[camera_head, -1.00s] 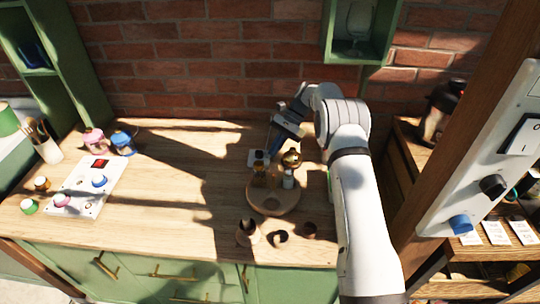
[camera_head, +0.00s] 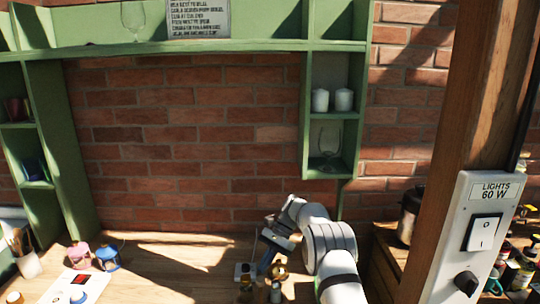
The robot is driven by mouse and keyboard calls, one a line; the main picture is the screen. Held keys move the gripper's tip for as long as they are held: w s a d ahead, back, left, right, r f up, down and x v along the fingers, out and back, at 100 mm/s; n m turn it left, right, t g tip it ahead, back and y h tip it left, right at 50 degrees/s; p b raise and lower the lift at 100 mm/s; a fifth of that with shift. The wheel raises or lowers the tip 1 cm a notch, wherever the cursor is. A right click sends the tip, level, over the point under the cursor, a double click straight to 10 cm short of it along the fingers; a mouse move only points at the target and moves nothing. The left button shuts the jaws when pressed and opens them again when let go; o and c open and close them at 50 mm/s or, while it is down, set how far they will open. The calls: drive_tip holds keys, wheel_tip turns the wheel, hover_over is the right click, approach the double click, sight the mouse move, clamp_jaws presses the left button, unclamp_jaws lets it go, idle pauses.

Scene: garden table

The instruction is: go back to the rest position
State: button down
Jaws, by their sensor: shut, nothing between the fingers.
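My gripper (camera_head: 267,262) is at the bottom centre of the head view, at the end of my white and grey arm. It is low over the wooden table (camera_head: 175,270), in front of the brick wall. Its fingers are shut, with nothing seen between them. Small bottles (camera_head: 277,283) with gold and dark tops stand just below and right of the fingers in the picture. I cannot tell whether the fingers touch them. The lower part of this group is cut off by the picture's edge.
A green shelf (camera_head: 333,115) with candles and a glass hangs above my arm. Pink (camera_head: 80,256) and blue (camera_head: 107,256) jars stand at the left. A wooden post (camera_head: 470,130) with a light switch panel (camera_head: 478,235) rises at the right.

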drive_tip(key=s+d+r+n+t+h, duration=0.15)
drive_tip(key=s+d+r, duration=0.25)
drive_tip(key=s+r, duration=0.4)
drive_tip(key=s+d+r+n+t+h, duration=0.1)
drive_tip(key=s+d+r+n+t, duration=0.3)
drive_tip(key=r, duration=0.7)
drive_tip(key=s+d+n+t+h, duration=0.1)
drive_tip(key=s+d, duration=0.3)
drive_tip(key=s, duration=0.9)
drive_tip(key=s+d+n+t+h, duration=0.2)
drive_tip(key=s+d+t, duration=0.1)
drive_tip(key=s, duration=0.9)
drive_tip(key=shift+s+d+f, duration=0.3)
drive_tip(key=shift+s+d, duration=0.1)
drive_tip(key=shift+d, duration=0.3)
